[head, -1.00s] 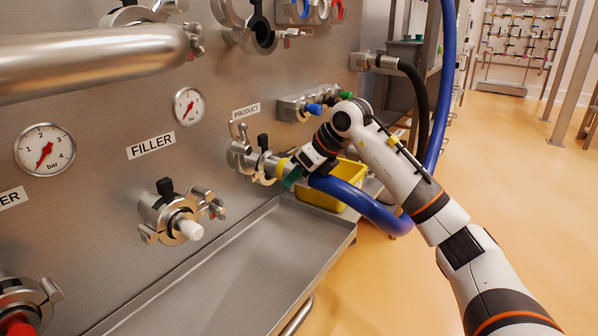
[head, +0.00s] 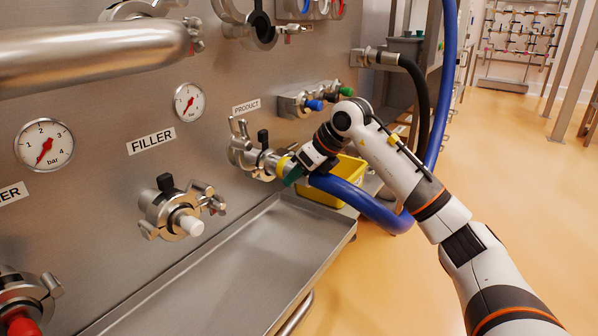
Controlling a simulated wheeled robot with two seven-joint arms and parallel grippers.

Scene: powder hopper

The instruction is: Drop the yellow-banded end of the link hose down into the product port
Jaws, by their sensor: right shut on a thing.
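The blue link hose (head: 362,203) runs from my right gripper to the right, then loops up. Its yellow-banded end (head: 283,166) points left at the product port (head: 243,153), a steel fitting under the PRODUCT label with an open clamp and a black knob. The end is at the port's mouth, roughly in line with it; I cannot tell whether it is seated or just in front. My right gripper (head: 300,172) is shut on the hose just behind the yellow band, and a green part shows beside it. The fingers partly hide the hose end. My left gripper is out of view.
A yellow bin (head: 337,186) stands just behind and below my right gripper. A steel drip tray (head: 230,270) lies below the ports. The filler port (head: 178,212) with a white plug is to the left. A black hose (head: 415,95) hangs behind my right arm.

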